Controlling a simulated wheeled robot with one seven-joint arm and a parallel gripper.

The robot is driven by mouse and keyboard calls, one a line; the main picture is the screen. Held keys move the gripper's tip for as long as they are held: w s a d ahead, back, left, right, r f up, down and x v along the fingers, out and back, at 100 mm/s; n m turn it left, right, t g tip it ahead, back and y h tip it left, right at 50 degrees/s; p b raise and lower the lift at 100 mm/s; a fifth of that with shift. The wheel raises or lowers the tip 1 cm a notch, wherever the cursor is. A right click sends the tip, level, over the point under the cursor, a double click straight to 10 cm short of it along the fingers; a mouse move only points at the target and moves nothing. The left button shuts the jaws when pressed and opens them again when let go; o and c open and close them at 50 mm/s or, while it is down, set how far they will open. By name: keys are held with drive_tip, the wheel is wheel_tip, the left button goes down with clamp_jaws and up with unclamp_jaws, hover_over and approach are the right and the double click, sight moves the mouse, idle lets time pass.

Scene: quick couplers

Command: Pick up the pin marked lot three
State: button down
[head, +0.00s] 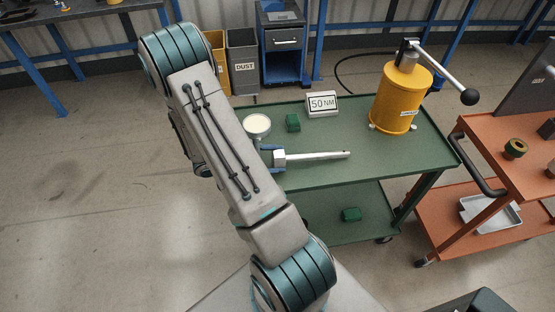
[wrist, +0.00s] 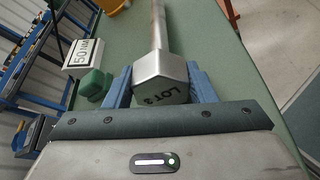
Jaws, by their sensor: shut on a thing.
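A metal pin with a hexagonal head and a long round shaft (head: 318,155) is over the green cart top (head: 385,160), its shaft pointing right in the head view. In the wrist view the pin's head (wrist: 160,80) shows "LOT" and a digit that looks like a 3 but is hard to read. My gripper (head: 273,157) is shut on the head, with one blue finger on each side; the fingers also show in the wrist view (wrist: 161,88). I cannot tell whether the pin touches the cart top.
An orange cart (head: 490,140) stands at right.

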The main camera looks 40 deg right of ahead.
sight(276, 155)
drive_tip(key=shift+r, duration=1.8)
drive_tip(key=w+d+r+b, duration=0.1)
drive_tip(key=w+d+r, duration=0.3)
drive_tip(key=d+r, duration=0.3)
drive_tip(key=d, duration=0.4)
drive_tip(key=shift+b, duration=0.4)
